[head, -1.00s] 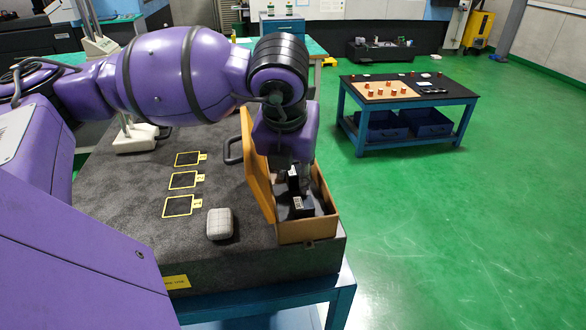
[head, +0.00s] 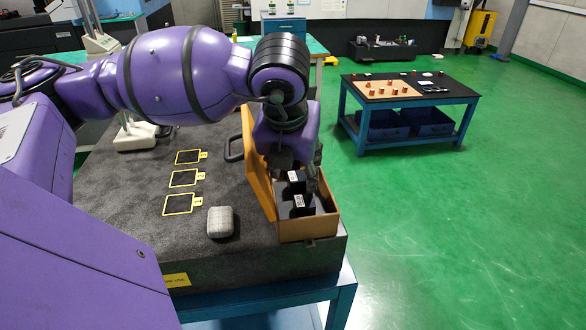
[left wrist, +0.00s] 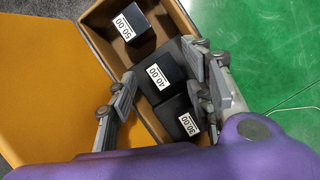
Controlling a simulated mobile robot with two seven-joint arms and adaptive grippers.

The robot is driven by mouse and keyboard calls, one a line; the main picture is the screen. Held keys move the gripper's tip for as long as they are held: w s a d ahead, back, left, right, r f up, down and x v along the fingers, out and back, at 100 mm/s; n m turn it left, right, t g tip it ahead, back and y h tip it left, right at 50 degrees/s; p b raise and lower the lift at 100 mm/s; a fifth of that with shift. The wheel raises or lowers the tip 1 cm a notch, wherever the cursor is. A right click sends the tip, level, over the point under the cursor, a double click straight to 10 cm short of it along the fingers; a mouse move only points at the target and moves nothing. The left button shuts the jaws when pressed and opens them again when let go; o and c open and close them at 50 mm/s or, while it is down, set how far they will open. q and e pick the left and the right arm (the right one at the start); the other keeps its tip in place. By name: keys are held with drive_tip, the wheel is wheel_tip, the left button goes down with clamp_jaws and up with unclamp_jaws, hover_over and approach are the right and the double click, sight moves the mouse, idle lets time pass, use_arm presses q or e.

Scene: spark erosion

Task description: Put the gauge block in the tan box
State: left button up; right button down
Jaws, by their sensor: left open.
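The tan box (head: 308,229) stands at the near right corner of the grey surface plate, with its orange lid (head: 257,170) open on the left. Three dark gauge blocks are inside the box in the left wrist view: one marked 50.00 (left wrist: 128,27) at the top, one marked 40.00 (left wrist: 163,85) in the middle, and one marked 30.00 (left wrist: 178,122) below it. My left gripper (left wrist: 160,68) is open, its fingers on either side of the 40.00 block. In the head view, my left gripper (head: 301,172) reaches down into the box. My right gripper is not in view.
A small light-grey case (head: 221,222) sits left of the box. Three yellow-outlined dark patches (head: 183,178) lie further left on the plate (head: 130,205). A blue-framed table (head: 410,90) stands apart behind right. Green floor is clear on the right.

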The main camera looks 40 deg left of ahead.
use_arm(q)
drive_tip(key=v, duration=1.2)
drive_tip(key=shift+r+p, duration=0.3)
drive_tip(key=shift+r, duration=0.05)
